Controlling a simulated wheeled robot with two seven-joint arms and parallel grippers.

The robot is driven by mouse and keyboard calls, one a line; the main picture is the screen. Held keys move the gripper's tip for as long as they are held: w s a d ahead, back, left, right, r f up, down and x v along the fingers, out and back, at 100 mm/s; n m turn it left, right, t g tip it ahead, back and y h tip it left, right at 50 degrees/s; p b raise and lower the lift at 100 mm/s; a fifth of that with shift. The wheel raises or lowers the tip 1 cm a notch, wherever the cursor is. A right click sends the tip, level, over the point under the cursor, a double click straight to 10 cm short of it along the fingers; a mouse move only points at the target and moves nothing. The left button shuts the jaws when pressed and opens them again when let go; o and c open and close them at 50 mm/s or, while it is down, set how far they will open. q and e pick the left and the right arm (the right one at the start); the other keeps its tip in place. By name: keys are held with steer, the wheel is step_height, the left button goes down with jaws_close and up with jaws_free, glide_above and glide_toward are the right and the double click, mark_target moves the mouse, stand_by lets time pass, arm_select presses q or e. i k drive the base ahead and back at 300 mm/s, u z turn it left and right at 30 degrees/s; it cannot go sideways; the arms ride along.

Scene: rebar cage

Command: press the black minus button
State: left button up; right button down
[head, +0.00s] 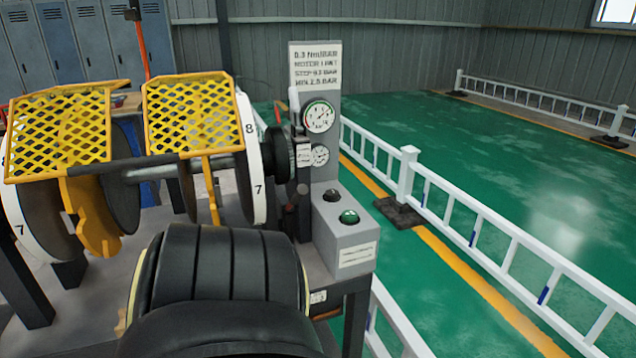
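A grey control box (326,240) stands at the right end of the machine. It carries a black button (332,195) at the back and a green button (349,217) nearer the front. The marks on the buttons are too small to read, so I cannot make out a minus sign. Neither gripper shows in the head view, and nothing is seen touching the buttons.
A grey gauge post (327,175) with two dials rises behind the box. Yellow mesh guards (195,112) cover wheels at left. A large black ribbed shape (222,275) fills the lower foreground, left of the box. A white railing (470,220) stands to the right.

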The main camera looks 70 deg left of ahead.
mark_target(332, 193)
steer(key=u, duration=2.9)
